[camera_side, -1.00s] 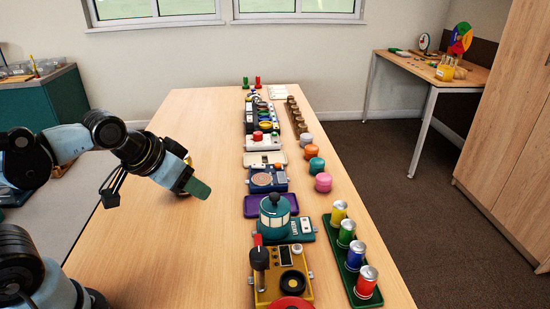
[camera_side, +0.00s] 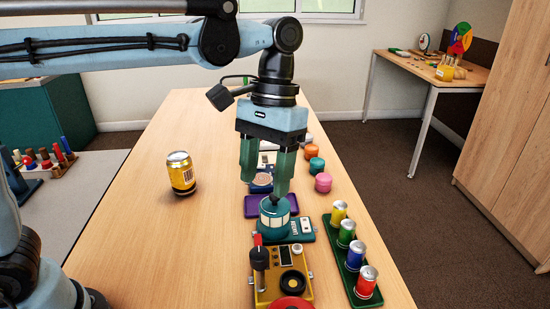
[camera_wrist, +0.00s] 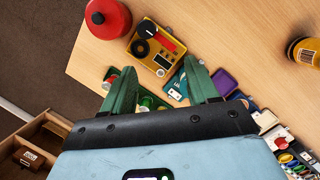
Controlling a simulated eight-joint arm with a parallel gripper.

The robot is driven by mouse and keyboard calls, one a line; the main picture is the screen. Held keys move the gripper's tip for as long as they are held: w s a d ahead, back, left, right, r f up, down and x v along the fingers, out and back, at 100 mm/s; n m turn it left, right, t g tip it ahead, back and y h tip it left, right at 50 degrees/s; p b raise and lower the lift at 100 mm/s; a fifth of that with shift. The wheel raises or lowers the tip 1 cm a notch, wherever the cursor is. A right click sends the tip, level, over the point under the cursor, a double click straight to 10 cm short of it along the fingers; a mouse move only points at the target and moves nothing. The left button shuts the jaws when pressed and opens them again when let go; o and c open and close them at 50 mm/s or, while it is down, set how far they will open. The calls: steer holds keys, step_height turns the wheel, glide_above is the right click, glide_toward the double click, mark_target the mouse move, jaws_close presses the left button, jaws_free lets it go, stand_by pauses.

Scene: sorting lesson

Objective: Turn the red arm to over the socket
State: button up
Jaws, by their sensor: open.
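A yellow device (camera_side: 268,291) sits at the near end of the row on the table. Its red arm (camera_side: 257,240) sits at the top of a dark post (camera_side: 259,259) on the device's left side. A dark round ring (camera_side: 292,281), which may be the socket, lies to the right of the post. The wrist view also shows the device (camera_wrist: 160,60), with a red part (camera_wrist: 165,42) and a dark round part (camera_wrist: 140,48). My gripper (camera_side: 265,188) is open, pointing down over the teal machine (camera_side: 272,214), behind the yellow device.
A green tray (camera_side: 354,281) with several coloured cans stands on the right. A yellow can (camera_side: 181,174) stands alone on the left. A purple tray (camera_side: 251,206) lies behind the teal machine. A red round thing (camera_side: 290,303) is at the bottom edge. The table's left side is mostly clear.

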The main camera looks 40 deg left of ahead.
mark_target(260, 253)
steer(key=shift+g+y, duration=0.3)
steer(key=shift+g, duration=0.5)
steer(key=d+x, duration=0.1)
steer(key=x, duration=0.3)
steer(key=d+x, duration=0.1)
steer(key=x, duration=0.6)
steer(key=shift+s+d+f, duration=0.25)
steer(key=shift+d, duration=0.15)
steer(key=shift+c, duration=0.2)
steer(key=c, duration=1)
